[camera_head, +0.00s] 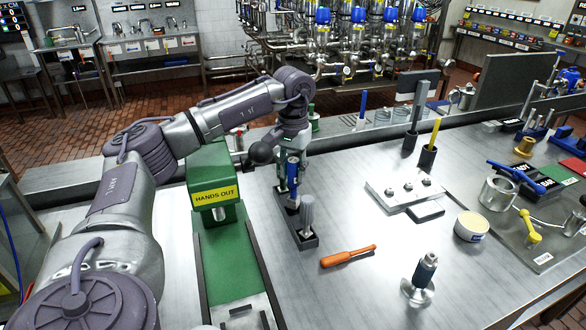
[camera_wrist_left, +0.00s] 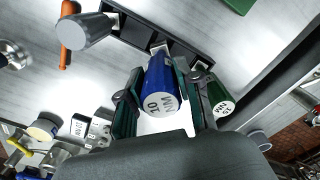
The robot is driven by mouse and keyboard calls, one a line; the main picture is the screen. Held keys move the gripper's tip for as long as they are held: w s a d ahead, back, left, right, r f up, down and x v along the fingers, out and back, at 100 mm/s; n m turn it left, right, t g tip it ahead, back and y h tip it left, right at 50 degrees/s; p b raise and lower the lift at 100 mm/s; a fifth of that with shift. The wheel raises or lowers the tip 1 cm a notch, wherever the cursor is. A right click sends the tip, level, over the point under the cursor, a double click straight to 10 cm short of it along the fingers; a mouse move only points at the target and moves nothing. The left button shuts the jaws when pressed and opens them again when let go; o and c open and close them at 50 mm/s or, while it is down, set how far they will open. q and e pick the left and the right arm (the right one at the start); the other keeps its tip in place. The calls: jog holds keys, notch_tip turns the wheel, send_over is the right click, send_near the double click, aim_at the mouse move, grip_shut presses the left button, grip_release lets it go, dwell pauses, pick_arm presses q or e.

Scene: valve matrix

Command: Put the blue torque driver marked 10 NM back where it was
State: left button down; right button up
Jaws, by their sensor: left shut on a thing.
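My left gripper (camera_head: 291,160) is shut on the blue torque driver (camera_head: 293,172). In the left wrist view the driver (camera_wrist_left: 160,88) shows its end cap marked 10 NM between the two fingers (camera_wrist_left: 155,98). A long black rack (camera_head: 306,240) lies below the gripper, and it also shows in the wrist view (camera_wrist_left: 135,38). A grey driver (camera_head: 308,214) stands in the rack's near end. A green driver (camera_wrist_left: 222,98) is beside the gripper, on the other side of the blue one. Whether the blue driver's tip is in a slot is hidden.
A green press marked HANDS OUT (camera_head: 213,190) stands left of the rack. An orange screwdriver (camera_head: 348,256) lies at right. A dark-handled tool (camera_head: 426,268) stands nearer the front. A white plate (camera_head: 385,196) with knobs lies farther right. The metal bench between them is clear.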

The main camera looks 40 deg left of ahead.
pick_arm(q)
jog(key=shift+f, duration=0.6)
jog(key=c, duration=0.8)
grip_release()
pick_arm(e)
jog(key=shift+d+f, duration=0.2)
jog(key=shift+d, duration=0.2)
pick_arm(q)
jog(key=shift+r, duration=0.1)
